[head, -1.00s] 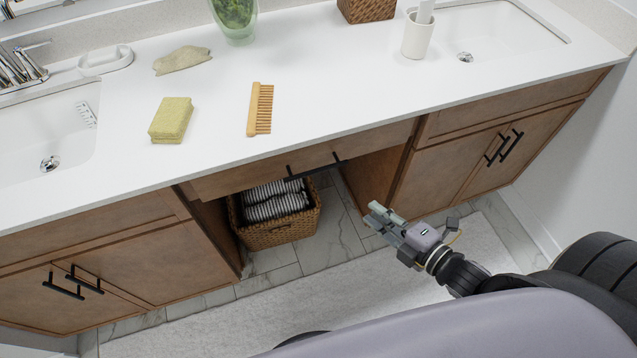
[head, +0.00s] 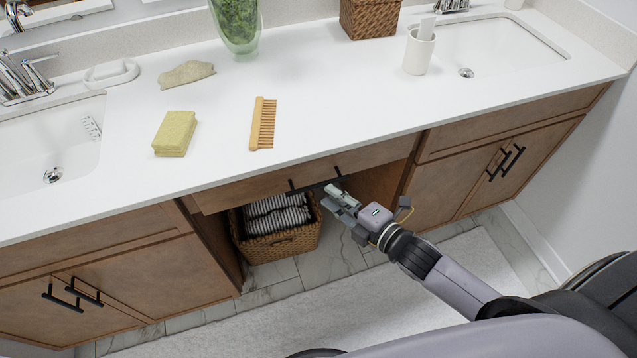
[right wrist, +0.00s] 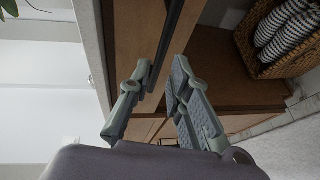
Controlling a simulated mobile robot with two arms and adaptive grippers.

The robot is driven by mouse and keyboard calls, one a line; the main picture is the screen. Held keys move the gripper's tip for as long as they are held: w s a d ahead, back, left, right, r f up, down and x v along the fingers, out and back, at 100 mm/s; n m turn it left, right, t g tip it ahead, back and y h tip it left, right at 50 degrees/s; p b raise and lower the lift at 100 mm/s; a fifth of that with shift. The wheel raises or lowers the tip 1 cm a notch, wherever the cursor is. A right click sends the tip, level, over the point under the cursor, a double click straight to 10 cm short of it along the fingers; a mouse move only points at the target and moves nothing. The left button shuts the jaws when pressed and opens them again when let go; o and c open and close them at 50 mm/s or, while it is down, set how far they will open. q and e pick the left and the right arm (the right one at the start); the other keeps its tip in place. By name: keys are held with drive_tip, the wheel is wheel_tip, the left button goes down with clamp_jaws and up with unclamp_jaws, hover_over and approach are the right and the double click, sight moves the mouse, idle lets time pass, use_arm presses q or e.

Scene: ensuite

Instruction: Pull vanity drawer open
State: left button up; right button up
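The wooden vanity drawer (head: 372,157) sits under the middle of the white countertop and looks shut; its front also shows in the right wrist view (right wrist: 135,40). Its black bar handle (head: 303,188) runs along the front; in the right wrist view the handle (right wrist: 171,38) comes down between my fingertips. My right gripper (head: 335,195) is at the handle, with its fingers (right wrist: 160,80) apart, one on each side of the bar. I cannot tell whether either finger touches it. My left gripper is not in view.
A wicker basket (head: 283,245) with striped towels stands in the open space below the drawer. Cabinets with black handles flank it. A sponge (head: 175,134), a wooden comb (head: 262,124) and a white cup (head: 419,50) are on the counter. A pale rug (head: 250,325) covers the floor in front.

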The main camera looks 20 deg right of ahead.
sight(318, 184)
drive_tip(key=x, duration=0.5)
drive_tip(key=shift+w+a+f, duration=0.15)
drive_tip(key=shift+w, duration=0.2)
drive_tip(key=shift+c, duration=0.6)
clamp_jaws()
